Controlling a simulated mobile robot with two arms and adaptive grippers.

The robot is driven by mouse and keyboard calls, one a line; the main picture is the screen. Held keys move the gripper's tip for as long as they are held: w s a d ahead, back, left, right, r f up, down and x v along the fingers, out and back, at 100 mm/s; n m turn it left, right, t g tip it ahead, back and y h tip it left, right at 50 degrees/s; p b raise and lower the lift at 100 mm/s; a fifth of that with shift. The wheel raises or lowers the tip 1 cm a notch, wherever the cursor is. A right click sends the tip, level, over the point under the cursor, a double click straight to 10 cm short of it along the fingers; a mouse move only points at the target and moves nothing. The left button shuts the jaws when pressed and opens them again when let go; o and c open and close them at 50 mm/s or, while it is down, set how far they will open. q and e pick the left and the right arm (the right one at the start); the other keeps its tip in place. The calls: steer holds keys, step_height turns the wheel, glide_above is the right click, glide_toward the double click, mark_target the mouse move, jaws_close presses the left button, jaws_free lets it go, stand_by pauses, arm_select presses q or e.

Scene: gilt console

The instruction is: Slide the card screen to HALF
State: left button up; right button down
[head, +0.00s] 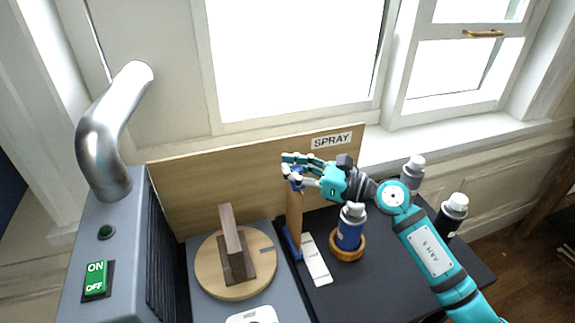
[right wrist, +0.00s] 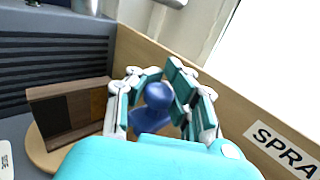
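A narrow upright tan-brown panel with blue edging, which looks like the card screen (head: 294,212), stands edge-on near the middle of the bench in the head view. A white strip (head: 316,258) lies beside its foot on the right; I cannot read any HALF mark on it. My right gripper (head: 291,170) is at the top of the screen, with its fingers spread to either side. In the right wrist view a round blue knob (right wrist: 158,96) sits between the fingers (right wrist: 160,75), with a visible gap on the left side. My left gripper is not in view.
A round wooden disc (head: 208,267) with a dark wooden piece (head: 236,255) stands left of the screen. A blue bottle (head: 350,229) in a wooden ring (head: 347,254) stands right, under my right arm. A wooden backboard (head: 220,180) runs behind. A grey machine (head: 125,230) is far left.

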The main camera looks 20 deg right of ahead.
steer(key=c, duration=1.9)
jaws_free()
steer(key=shift+w+d, duration=0.35)
steer(key=shift+w, duration=0.1)
steer(key=shift+o, duration=1.4)
steer(key=shift+w+d, duration=0.1)
steer(key=shift+o, duration=1.2)
steer(key=shift+d, duration=0.15)
steer(key=shift+o, duration=1.4)
steer(key=shift+s+d, duration=0.2)
steer(key=shift+s, duration=0.15)
steer(key=shift+a, duration=0.15)
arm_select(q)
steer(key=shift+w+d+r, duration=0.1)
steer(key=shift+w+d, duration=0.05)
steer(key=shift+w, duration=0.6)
arm_select(e)
steer(key=v, duration=1.2)
steer(key=shift+c, duration=0.4)
